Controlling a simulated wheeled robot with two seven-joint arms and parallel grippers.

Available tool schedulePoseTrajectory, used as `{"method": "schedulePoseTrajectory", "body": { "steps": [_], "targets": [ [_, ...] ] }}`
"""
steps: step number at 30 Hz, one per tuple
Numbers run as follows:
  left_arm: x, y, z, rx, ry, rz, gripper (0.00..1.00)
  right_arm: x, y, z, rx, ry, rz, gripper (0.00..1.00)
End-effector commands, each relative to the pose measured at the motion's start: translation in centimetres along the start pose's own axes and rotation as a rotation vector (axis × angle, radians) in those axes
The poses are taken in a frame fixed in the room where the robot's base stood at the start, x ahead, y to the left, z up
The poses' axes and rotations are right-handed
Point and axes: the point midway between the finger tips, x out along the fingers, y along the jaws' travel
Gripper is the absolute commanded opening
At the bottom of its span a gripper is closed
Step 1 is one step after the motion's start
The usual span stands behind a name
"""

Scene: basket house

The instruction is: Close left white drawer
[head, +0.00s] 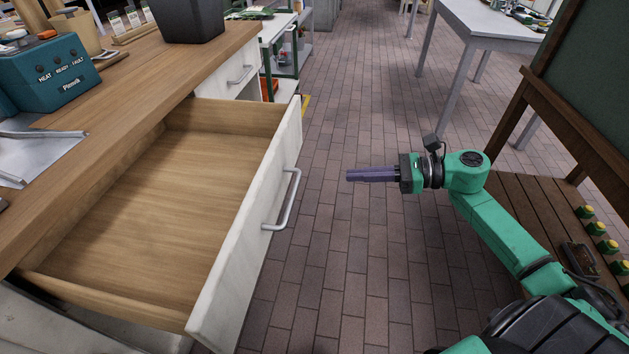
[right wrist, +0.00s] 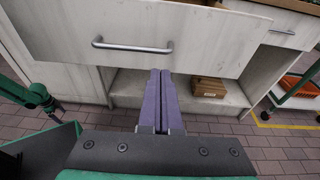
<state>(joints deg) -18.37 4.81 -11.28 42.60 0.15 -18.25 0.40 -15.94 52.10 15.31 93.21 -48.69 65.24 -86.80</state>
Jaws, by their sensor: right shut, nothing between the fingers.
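The white drawer (head: 251,238) is pulled far out from under the wooden worktop, and its wooden inside is empty. Its metal bar handle (head: 288,200) is on the front face. My right gripper (head: 350,175) is shut and empty, to the right of the drawer front and apart from it, pointing at it. In the right wrist view the drawer front (right wrist: 195,32) spans the top, its handle (right wrist: 132,46) left of the shut fingers (right wrist: 160,78).
A second white drawer (head: 238,70) farther along is shut. The worktop (head: 135,75) holds a teal device (head: 55,70) and a dark bin (head: 187,20). A wooden bench (head: 535,170) is at right. Brick floor (head: 335,110) between is clear. A cardboard box (right wrist: 208,87) sits on the lower shelf.

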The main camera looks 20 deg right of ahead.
Motion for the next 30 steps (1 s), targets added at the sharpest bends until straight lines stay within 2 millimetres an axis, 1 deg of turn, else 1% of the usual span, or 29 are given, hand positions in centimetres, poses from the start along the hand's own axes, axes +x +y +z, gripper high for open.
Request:
{"method": "schedulePoseTrajectory", "body": {
  "steps": [1, 5, 9, 13, 15, 18, 26, 30],
  "targets": [
    [0.0, 0.0, -0.1, -0.001, 0.001, 0.000, 1.00, 1.1, 0.0, 0.1, -0.002, -0.002, 0.001, 0.00],
    [-0.1, 0.0, 0.0, 0.000, 0.000, 0.000, 1.00, 4.0, 0.0, 0.2, 0.001, -0.005, 0.000, 0.00],
    [-0.3, 0.0, 0.9, 0.004, -0.003, 0.000, 1.00, 6.9, -0.1, 0.4, 0.004, -0.006, -0.001, 0.00],
    [-0.5, 0.0, 1.9, 0.009, -0.004, 0.000, 1.00, 8.9, -0.1, 0.3, 0.006, -0.006, -0.002, 0.00],
    [-0.5, 0.0, 2.2, 0.011, -0.004, 0.000, 1.00, 9.6, -0.1, 0.2, 0.005, -0.004, -0.004, 0.00],
    [-0.5, 0.0, 2.3, 0.011, -0.004, 0.000, 1.00, 9.9, -0.1, 0.1, 0.006, -0.003, -0.003, 0.00],
    [-0.4, 0.0, 2.3, 0.011, -0.004, 0.000, 1.00, 10.0, -0.1, 0.0, 0.006, -0.003, -0.003, 0.00],
    [-0.4, 0.0, 2.3, 0.011, -0.004, 0.000, 1.00, 10.3, 0.1, 0.1, 0.007, -0.004, -0.002, 0.00]
  ]
}}
